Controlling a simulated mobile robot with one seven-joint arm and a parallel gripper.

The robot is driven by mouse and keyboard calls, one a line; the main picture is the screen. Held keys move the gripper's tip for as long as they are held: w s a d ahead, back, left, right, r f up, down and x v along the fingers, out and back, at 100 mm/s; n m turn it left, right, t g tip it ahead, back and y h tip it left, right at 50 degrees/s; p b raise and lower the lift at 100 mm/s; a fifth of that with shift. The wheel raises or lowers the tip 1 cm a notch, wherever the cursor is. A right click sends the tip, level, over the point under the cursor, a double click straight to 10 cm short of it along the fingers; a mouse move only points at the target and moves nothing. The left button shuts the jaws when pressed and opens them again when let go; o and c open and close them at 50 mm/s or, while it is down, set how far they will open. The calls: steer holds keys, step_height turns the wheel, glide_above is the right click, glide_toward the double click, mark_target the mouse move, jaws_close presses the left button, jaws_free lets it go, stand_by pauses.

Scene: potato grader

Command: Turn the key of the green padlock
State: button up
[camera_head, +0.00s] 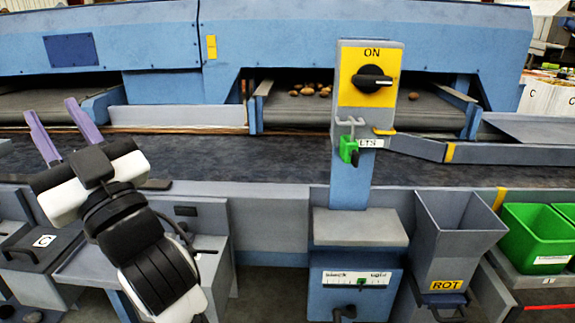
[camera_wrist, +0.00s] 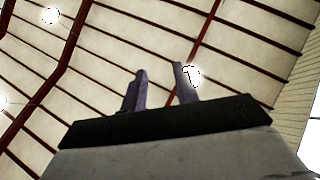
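The green padlock (camera_head: 348,147) hangs from a grey hasp on the front of the switch post, below the yellow switch plate. A small dark part shows at its lower right; I cannot tell clearly whether it is the key. A white label (camera_head: 370,143) sits just right of it. My gripper (camera_head: 58,122) is at the left, well apart from the padlock, with its two purple fingers pointing up. The fingers stand apart with nothing between them. In the wrist view my gripper (camera_wrist: 160,85) also shows open and empty against the ceiling.
The yellow switch plate (camera_head: 369,78) has a black knob (camera_head: 372,79) and the word ON. A grey ledge (camera_head: 360,228) juts out below the post. A grey ROT chute (camera_head: 455,235) and green bins (camera_head: 537,233) stand at the right. A dark belt (camera_head: 240,160) runs behind.

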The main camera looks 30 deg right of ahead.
steer(key=d+f+m+h, duration=0.35)
steer(key=d+h, duration=0.35)
steer(key=d, duration=0.5)
steer(key=m+g+h+b, duration=0.3)
steer(key=m+g+h, duration=0.45)
steer(key=h, duration=0.45)
glide_toward(357, 161)
steer(key=w+p, duration=0.1)
steer(key=p, duration=0.3)
steer(key=w+d+p, duration=0.1)
steer(key=p, duration=0.3)
steer(key=w+p, duration=0.1)
steer(key=p, duration=0.3)
steer(key=shift+w+d+r+m, duration=0.25)
steer(key=shift+m, duration=0.05)
steer(key=shift+w+p, duration=0.1)
steer(key=shift+p, duration=0.65)
steer(key=shift+f+x, duration=0.15)
steer(key=shift+x, duration=1.2)
steer(key=shift+f+x, duration=0.1)
steer(key=shift+x, duration=1.3)
